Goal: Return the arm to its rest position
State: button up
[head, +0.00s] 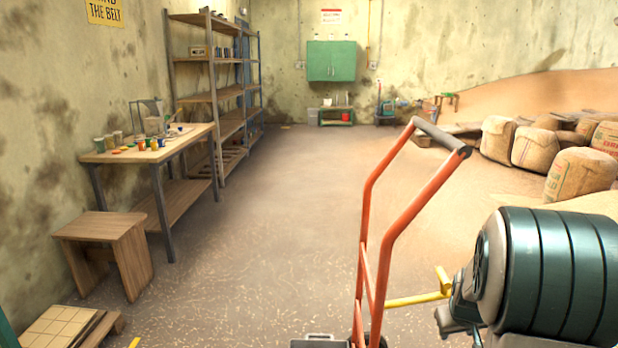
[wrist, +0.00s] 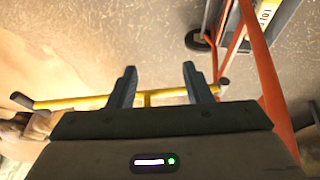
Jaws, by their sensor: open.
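My gripper (wrist: 158,72) is open, its two dark fingers spread apart in the wrist view. A yellow bar (wrist: 75,102) with dark ends crosses behind the fingers, and a short yellow piece shows in the gap between them. I cannot tell how far the bar is from the fingertips, or whether they touch it. Nothing is visibly gripped. A yellow bar (head: 415,299) also shows there, low and right of centre.
An orange hand truck (head: 385,235) stands close in front. A workbench (head: 165,150), a stool (head: 103,230) and shelving (head: 200,60) line the left wall. Sacks (head: 580,175) lie right. The middle floor is clear.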

jog(key=s+a+r+p, duration=0.6)
jog(key=s+r, duration=0.1)
jog(key=r, duration=0.2)
jog(key=s+a+r+g+y+p, duration=0.1)
jog(key=s+a+r+p, duration=0.5)
jog(key=r, duration=0.4)
jog(key=s+a+r+y+p, duration=0.1)
jog(key=s+a+r+p, duration=0.6)
jog(key=s+r, duration=0.2)
jog(key=shift+r+g, duration=0.3)
jog(key=shift+r, duration=0.05)
